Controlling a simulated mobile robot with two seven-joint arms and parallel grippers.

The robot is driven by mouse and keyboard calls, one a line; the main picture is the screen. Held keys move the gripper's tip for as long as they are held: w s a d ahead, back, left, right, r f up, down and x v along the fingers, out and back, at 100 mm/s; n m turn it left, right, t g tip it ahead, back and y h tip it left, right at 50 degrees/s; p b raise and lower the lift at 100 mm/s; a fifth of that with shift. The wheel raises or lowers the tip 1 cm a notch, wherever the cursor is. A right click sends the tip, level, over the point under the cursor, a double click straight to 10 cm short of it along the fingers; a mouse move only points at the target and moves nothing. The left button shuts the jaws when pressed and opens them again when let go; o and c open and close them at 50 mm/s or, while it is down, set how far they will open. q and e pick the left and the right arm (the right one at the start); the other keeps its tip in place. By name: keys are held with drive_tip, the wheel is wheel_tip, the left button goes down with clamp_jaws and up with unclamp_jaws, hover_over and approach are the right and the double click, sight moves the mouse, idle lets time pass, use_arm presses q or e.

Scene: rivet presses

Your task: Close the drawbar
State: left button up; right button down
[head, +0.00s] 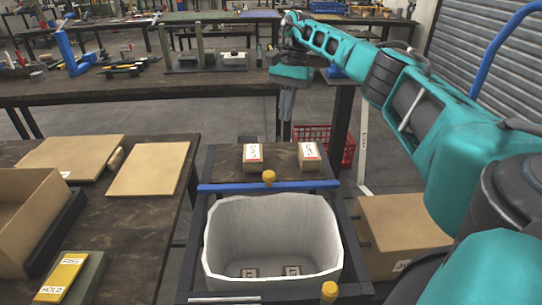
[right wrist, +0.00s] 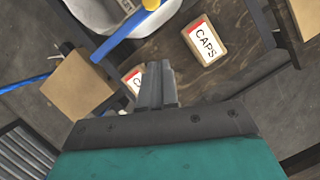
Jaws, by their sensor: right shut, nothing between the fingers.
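A blue bar (head: 225,188) with a yellow knob (head: 268,177) lies across the dark cart frame, behind a white bin (head: 225,235). The blue bar also shows at the top of the right wrist view (right wrist: 122,34), with its yellow knob (right wrist: 151,4). I take this bar to be the drawbar. My right gripper (head: 285,118) points down beyond the far end of the cart, behind the bar and apart from it. Its fingers (right wrist: 157,82) are shut together and empty. My left gripper is not in view.
Two boxes stand on the cart's rear board, one labelled CAPS (right wrist: 206,42); the fingers partly hide the other. A cardboard box (head: 400,232) is at the right and a red crate (head: 325,142) behind the cart. A table with boards (head: 155,168) stands left.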

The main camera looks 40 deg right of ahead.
approach(269, 182)
drive_tip(key=d+f, duration=0.1)
drive_tip(key=w+f, duration=0.1)
drive_tip(key=f, duration=0.1)
drive_tip(key=d+f, duration=0.1)
drive_tip(key=shift+w+d+f+b, duration=0.3)
drive_tip(key=shift+d+f, duration=0.05)
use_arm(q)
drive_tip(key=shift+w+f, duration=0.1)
use_arm(e)
drive_tip(key=shift+s+a+f, duration=0.1)
drive_tip(key=shift+s+a, duration=0.2)
drive_tip(key=shift+a, duration=0.55)
